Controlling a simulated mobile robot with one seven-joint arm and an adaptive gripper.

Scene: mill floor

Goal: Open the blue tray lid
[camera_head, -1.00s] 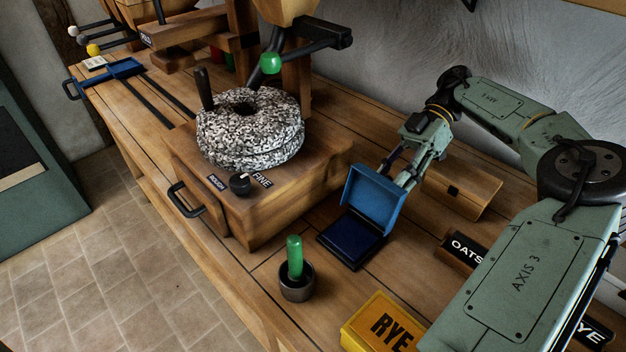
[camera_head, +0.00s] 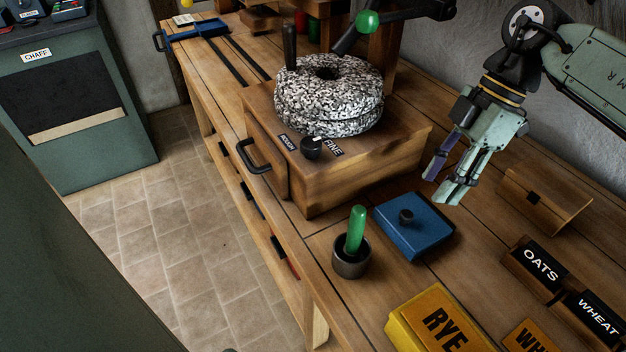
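The blue tray (camera_head: 398,247) stands on the bench to the right of the millstone box. Its blue lid (camera_head: 428,228) lies flat over it, shut, with a small dark round knob (camera_head: 406,216) on top. The inside of the tray is hidden. My gripper (camera_head: 437,188) is above and behind the lid at its right, apart from it, fingers pointing down and left. Its two fingers are spread with a gap between them, and nothing shows in it.
A dark cup with a green-handled tool (camera_head: 355,232) stands left of the tray. The yellow RYE box (camera_head: 412,318) is in front. The wooden millstone box (camera_head: 345,180) is behind left. A wooden block (camera_head: 540,200) and OATS label (camera_head: 541,263) are at right.

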